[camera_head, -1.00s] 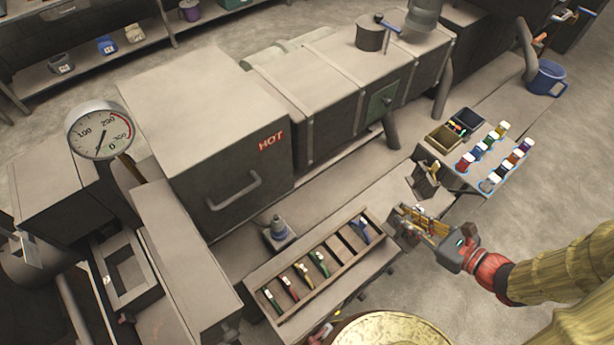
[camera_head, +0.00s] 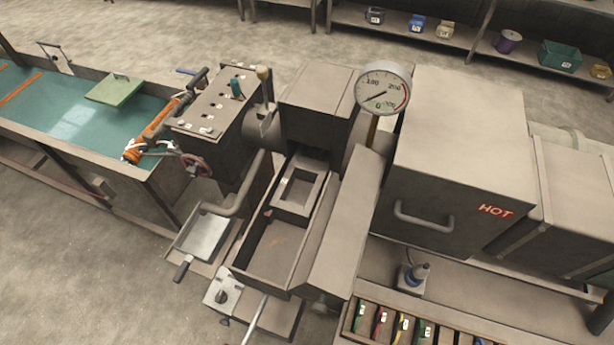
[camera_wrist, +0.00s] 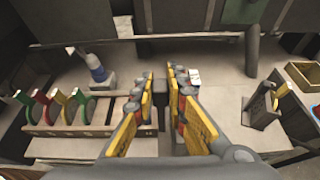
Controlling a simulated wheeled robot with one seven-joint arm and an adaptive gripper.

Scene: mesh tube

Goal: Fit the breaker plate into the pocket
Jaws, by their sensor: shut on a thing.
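My gripper (camera_wrist: 162,88) shows in the wrist view with its yellow-padded fingers close together. It is shut on a small piece, mostly hidden by the fingers. A white tag (camera_wrist: 195,75) shows beside the right fingertip; I cannot tell for sure that it belongs to the held piece or that this is the breaker plate. In the head view, a grey square frame (camera_head: 279,204) with a rectangular opening sits at the back of an open trough. I cannot tell if this is the pocket. My gripper is outside the head view.
A rack (camera_wrist: 75,130) with several coloured tagged pieces stands left of my gripper, with a grey-blue bottle (camera_wrist: 97,70) behind it. A dark holder (camera_wrist: 262,105) stands to the right. A box marked HOT (camera_head: 455,130) and a gauge (camera_head: 383,88) stand beside the trough.

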